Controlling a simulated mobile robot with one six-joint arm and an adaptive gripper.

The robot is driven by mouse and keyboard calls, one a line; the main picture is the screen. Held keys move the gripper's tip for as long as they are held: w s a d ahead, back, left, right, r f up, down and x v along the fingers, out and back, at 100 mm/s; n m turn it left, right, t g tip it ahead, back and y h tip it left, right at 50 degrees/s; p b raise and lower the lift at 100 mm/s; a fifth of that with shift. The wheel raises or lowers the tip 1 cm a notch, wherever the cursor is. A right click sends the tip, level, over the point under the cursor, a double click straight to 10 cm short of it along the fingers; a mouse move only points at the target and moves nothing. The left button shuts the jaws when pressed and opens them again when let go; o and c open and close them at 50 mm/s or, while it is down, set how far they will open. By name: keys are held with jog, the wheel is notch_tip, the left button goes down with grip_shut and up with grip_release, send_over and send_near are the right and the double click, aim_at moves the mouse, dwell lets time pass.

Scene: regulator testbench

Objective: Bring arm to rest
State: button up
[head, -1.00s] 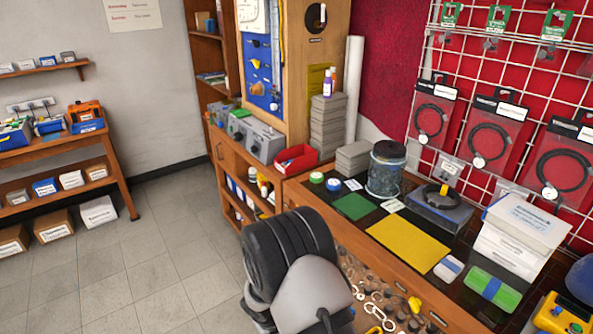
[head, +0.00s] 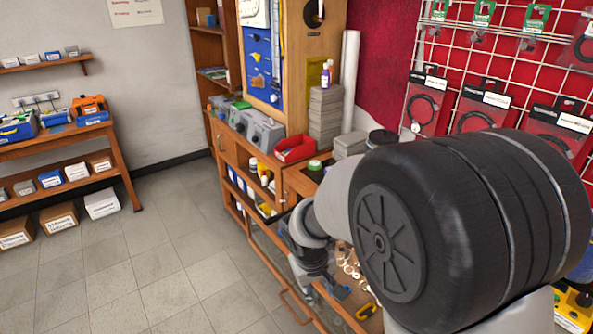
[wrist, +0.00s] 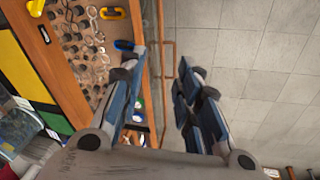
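My arm is raised in front of the workbench and covers much of the right half of the head view. My gripper (head: 318,285) hangs low beside the bench front in the head view, its fingers partly hard to make out. In the wrist view my gripper (wrist: 160,60) has its two blue fingers apart, with nothing between them. Below the gap are the bench's front edge (wrist: 148,95) and the grey tiled floor (wrist: 240,60). The gripper appears clear of the bench and holds nothing.
The bench carries loose rings and small parts (wrist: 85,50), a yellow mat (wrist: 12,75) and a red bin (head: 295,149). A wooden cabinet (head: 228,150) stands behind. The tiled floor (head: 130,260) at left is free. A side shelf (head: 125,175) stands far left.

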jog(key=s+d+r+m, duration=0.1)
jog(key=s+d+r, duration=0.35)
jog(key=r, duration=0.35)
jog(key=s+d+r+m+t, duration=0.1)
jog(key=s+r, duration=0.3)
jog(key=s, duration=0.5)
jog(key=s+d+r+m+t+y, duration=0.1)
jog(key=s+d+r+m, duration=0.1)
jog(key=s, duration=0.7)
notch_tip(320, 180, up, 3)
jog(key=shift+s+d+f+y, duration=0.15)
jog(key=shift+s+d+y, duration=0.15)
jog(key=shift+d, duration=0.55)
